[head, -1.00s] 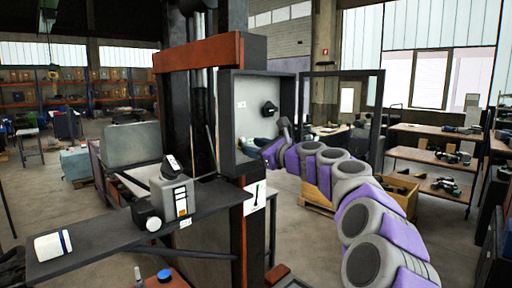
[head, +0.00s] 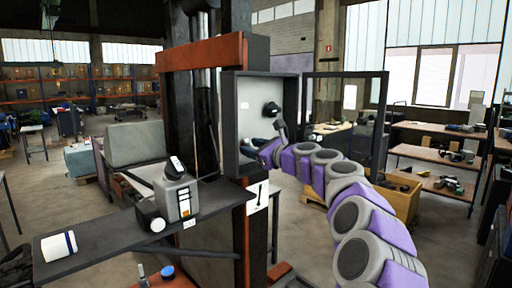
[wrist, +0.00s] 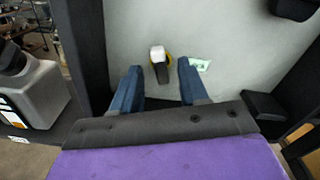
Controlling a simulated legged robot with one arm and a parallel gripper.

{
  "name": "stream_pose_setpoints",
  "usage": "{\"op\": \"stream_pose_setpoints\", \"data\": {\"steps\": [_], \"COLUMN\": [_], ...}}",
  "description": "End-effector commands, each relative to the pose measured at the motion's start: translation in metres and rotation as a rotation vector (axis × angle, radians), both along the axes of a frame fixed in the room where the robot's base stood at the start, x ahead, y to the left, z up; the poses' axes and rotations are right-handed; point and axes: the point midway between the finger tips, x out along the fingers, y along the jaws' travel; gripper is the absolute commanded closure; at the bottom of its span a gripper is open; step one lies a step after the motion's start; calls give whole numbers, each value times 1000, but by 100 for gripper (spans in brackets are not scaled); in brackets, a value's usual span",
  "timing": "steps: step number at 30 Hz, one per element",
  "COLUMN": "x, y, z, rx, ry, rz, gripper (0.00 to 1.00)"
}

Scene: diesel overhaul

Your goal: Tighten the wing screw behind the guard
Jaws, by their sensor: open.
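A shallow grey box (head: 230,125) is mounted on the press column, with a pale back panel. A dark-framed door (head: 381,125), seemingly the guard, stands open to its right. In the head view my gripper (head: 250,144) reaches into the box and the screw is not clear.
A black knob (head: 271,109) sits higher on the panel, and a pale green label (wrist: 200,64) lies right of the screw.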

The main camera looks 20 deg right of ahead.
Motion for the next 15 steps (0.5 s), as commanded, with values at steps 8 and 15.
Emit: {"op": "stream_pose_setpoints", "data": {"steps": [8, 15], "x": [10, 16], "y": [4, 6], "z": [1, 1], "rx": [1, 1], "ry": [0, -1], "rz": [0, -1], "gripper": [56, 56]}}
